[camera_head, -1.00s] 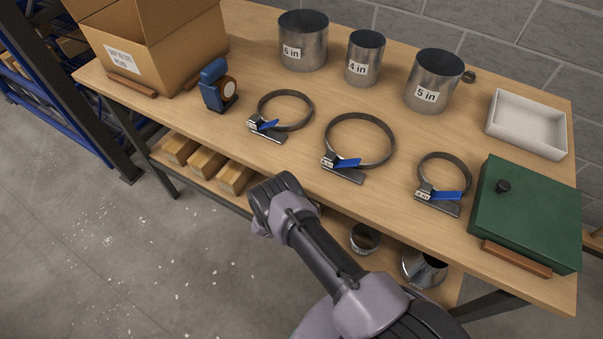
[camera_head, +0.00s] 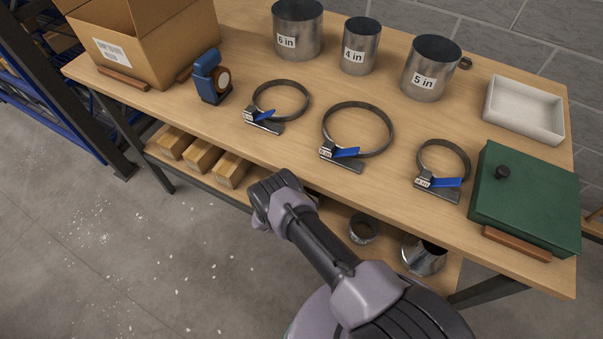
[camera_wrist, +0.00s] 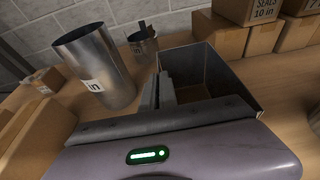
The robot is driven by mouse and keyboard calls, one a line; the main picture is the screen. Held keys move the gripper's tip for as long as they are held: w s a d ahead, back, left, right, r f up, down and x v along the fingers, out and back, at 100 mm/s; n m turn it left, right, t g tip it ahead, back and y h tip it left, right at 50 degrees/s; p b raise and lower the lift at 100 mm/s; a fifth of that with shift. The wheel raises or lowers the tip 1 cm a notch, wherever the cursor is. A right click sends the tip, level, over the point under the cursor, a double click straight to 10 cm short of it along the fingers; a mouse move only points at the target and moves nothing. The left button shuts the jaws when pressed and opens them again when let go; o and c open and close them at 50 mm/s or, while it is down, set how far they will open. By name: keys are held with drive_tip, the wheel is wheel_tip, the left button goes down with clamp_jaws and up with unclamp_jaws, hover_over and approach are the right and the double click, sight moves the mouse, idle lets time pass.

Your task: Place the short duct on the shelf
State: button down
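The short duct (camera_wrist: 237,82) looks like an open, square-sided grey metal piece in the wrist view, with brown showing through its inside. It is right in front of my gripper (camera_wrist: 160,88). The two fingers are close together at the duct's left wall and appear pinched on it; its lower edge is hidden behind the gripper body. In the head view my gripper is hidden below my arm's bend. The lower shelf (camera_head: 333,216) under the workbench holds a small round metal duct (camera_head: 362,230) and a larger one (camera_head: 424,256).
In the wrist view, a tall labelled round duct (camera_wrist: 95,68) and a small metal collar (camera_wrist: 142,45) stand left of the fingers. Cardboard boxes (camera_wrist: 258,38) line the right. The workbench top (camera_head: 290,140) carries clamps, labelled ducts, a white tray (camera_head: 523,108) and a green case (camera_head: 525,195).

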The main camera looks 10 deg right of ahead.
drive_tip(key=shift+f, duration=0.1)
drive_tip(key=c, duration=1.6)
unclamp_jaws()
drive_tip(key=p+v, duration=0.6)
drive_tip(key=v, duration=1.1)
drive_tip(key=shift+s+a, duration=0.15)
drive_tip(key=shift+s, duration=0.05)
